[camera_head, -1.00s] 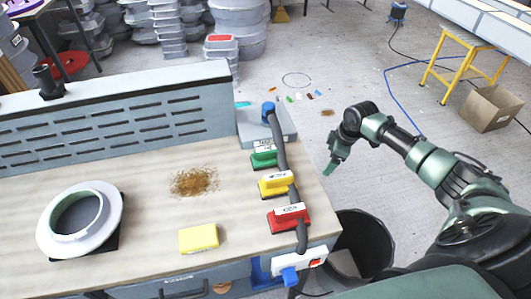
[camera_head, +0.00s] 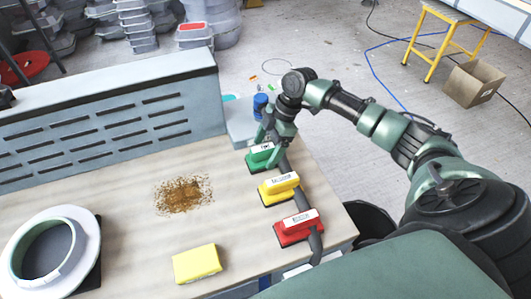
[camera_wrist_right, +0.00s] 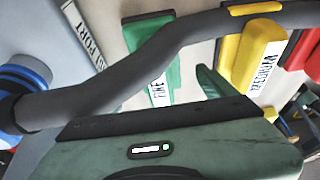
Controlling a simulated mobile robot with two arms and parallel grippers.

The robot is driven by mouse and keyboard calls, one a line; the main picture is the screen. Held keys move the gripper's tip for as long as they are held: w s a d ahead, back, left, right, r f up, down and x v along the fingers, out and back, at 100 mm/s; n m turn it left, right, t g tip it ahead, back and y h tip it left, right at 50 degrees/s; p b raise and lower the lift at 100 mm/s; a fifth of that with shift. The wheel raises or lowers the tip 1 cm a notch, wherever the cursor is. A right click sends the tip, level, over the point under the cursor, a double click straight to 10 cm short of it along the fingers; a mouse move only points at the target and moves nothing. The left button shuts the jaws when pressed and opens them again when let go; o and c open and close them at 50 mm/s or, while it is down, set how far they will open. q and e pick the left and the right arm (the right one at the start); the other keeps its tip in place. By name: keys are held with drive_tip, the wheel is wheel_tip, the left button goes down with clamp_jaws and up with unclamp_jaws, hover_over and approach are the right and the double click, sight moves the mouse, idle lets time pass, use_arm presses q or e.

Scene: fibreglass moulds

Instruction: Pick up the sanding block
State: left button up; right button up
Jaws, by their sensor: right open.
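Three handled sanding blocks with white labels lie in a row along the right side of the bench: a green one (camera_head: 262,157), a yellow one (camera_head: 280,188) and a red one (camera_head: 297,228). My right gripper (camera_head: 272,136) is open, just above and behind the green block. I cannot tell if it touches it. In the right wrist view, the green block (camera_wrist_right: 150,44) is partly hidden by a dark hose, with the yellow block (camera_wrist_right: 257,55) and red block (camera_wrist_right: 301,48) to its right. My left gripper is out of view.
The dark hose (camera_head: 315,243) runs beside the blocks. A plain yellow pad (camera_head: 197,264), a brown dust patch (camera_head: 184,194) and a white ring-shaped mould (camera_head: 78,266) are on the bench (camera_head: 130,210). A slotted grey panel (camera_head: 110,122) stands along the back.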

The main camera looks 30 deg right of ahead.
sight(262, 156)
drive_tip(key=x, duration=0.3)
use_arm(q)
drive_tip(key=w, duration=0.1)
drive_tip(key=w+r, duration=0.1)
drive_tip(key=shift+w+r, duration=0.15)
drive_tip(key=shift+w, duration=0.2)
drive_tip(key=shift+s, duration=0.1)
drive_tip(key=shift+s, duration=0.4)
use_arm(e)
drive_tip(key=shift+f, duration=0.15)
drive_tip(key=shift+c, duration=0.3)
drive_tip(key=shift+w, duration=0.1)
drive_tip(key=c, duration=1.6)
